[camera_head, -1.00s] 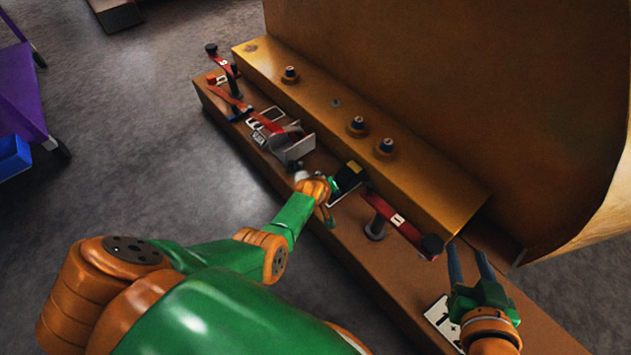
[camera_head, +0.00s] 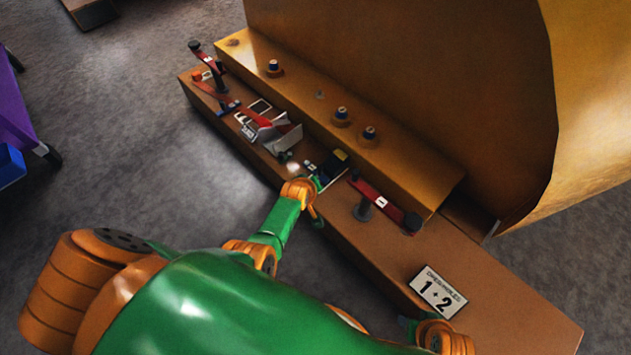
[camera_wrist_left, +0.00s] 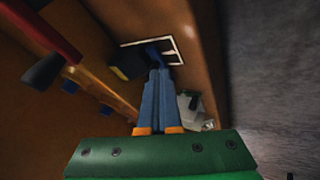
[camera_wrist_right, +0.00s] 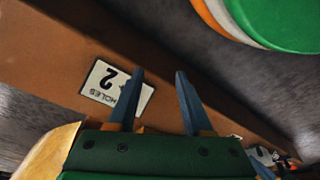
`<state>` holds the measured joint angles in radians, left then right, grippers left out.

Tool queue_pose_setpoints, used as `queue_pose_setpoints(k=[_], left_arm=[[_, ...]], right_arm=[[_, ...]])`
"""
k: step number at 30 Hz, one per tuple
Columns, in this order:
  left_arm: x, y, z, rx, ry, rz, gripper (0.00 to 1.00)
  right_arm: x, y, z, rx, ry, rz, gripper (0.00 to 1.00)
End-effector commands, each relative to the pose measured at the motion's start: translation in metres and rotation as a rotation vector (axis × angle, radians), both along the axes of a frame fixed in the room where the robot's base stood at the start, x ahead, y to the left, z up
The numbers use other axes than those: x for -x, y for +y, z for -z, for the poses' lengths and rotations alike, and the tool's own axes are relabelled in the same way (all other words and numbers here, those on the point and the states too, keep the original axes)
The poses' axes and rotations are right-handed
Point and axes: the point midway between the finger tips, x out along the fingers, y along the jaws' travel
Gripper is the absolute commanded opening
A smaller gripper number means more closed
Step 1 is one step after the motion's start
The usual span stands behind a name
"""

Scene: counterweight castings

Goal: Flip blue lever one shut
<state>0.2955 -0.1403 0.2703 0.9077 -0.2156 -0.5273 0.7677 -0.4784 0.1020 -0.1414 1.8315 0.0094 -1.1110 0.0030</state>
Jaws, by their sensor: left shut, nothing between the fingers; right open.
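A small white-framed panel (camera_head: 331,184) lies on the brown ledge, with a yellow-and-dark block (camera_head: 341,155) at its far edge. In the left wrist view the panel frame (camera_wrist_left: 181,57) surrounds a dark blue part (camera_wrist_left: 160,47), likely the blue lever; its position is unclear. My left gripper (camera_wrist_left: 159,72) is shut and empty, its blue fingertips at or just short of that part; contact cannot be told. In the head view my left wrist hides part of the panel.
A red lever marked 1 (camera_head: 378,200) stands right of the panel. More red levers (camera_head: 211,70) and a grey bracket (camera_head: 284,137) stand to the left. A raised step (camera_head: 300,95) with several studs and a large brown casting (camera_head: 400,70) rise behind.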

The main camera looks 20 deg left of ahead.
Motion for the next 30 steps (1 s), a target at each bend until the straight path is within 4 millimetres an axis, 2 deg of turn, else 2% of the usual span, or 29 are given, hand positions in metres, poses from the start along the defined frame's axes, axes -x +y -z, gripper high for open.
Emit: queue_pose_setpoints(k=[1, 6, 12, 28, 30], left_arm=[[0.003, -0.003, -0.011, 0.001, 0.001, 0.000, 0.00], [0.013, -0.009, -0.025, 0.001, 0.001, 0.000, 0.00], [0.022, -0.015, -0.038, 0.001, 0.001, 0.000, 0.00], [0.023, -0.017, -0.038, 0.000, 0.000, 0.000, 0.00], [0.029, -0.016, -0.035, -0.015, 0.010, 0.019, 0.00]], right_arm=[[0.005, -0.001, 0.004, 0.003, 0.013, -0.001, 0.50], [0.025, -0.006, 0.035, 0.012, 0.035, -0.006, 0.50], [0.044, -0.014, 0.051, 0.023, 0.046, -0.009, 0.50], [0.048, -0.016, 0.057, 0.025, 0.047, -0.010, 0.50], [0.049, -0.016, 0.057, 0.025, 0.048, -0.010, 0.50]])
